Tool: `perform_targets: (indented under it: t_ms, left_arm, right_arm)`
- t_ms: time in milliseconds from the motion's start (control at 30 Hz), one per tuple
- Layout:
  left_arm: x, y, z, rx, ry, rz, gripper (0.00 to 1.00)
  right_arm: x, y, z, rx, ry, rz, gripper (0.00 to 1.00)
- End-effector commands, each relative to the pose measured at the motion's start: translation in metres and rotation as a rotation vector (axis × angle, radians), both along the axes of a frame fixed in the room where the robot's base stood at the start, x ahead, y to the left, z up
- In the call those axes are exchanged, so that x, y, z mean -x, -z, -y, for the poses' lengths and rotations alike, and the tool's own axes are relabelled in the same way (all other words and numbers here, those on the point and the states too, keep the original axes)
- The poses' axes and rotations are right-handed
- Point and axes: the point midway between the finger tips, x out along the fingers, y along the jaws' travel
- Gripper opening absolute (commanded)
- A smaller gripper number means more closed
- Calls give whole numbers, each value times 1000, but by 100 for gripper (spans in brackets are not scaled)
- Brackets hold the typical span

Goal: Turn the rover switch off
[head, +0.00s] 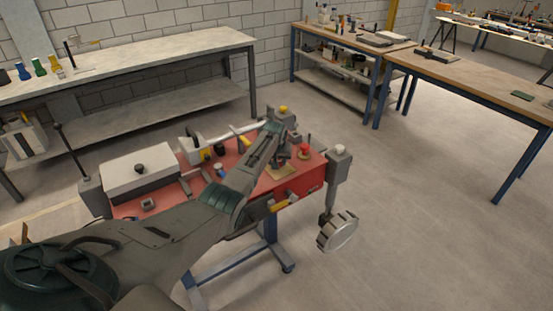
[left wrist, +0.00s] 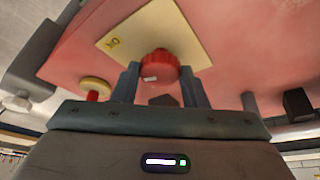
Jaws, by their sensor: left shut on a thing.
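A red ribbed knob (left wrist: 160,68) with a small white mark sits on a yellow plate (left wrist: 188,38) with a dark symbol, in the left wrist view. My left gripper (head: 281,162) is shut on this knob, one finger on each side. In the head view the gripper is over the yellow plate (head: 283,173) on the red panel (head: 255,190), and it hides the knob. The direction the knob points is not clear. My right gripper is not in view.
A grey box (head: 137,172) sits at the panel's left. Workbenches (head: 130,62) line the wall; the floor to the right is clear.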

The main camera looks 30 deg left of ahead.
Motion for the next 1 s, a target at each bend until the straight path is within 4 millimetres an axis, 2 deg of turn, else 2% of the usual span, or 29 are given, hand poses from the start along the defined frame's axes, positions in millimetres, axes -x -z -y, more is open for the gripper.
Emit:
perform_targets:
  t_ms: [233,467,1000]
  left_arm:
    - [-2,1,2,-1,-232,1,17]
    - [-3,4,4,0,-450,1,17]
    - [-7,6,5,1,-921,1,17]
  right_arm:
    - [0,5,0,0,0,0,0]
    - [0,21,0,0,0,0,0]
    - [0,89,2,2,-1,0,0]
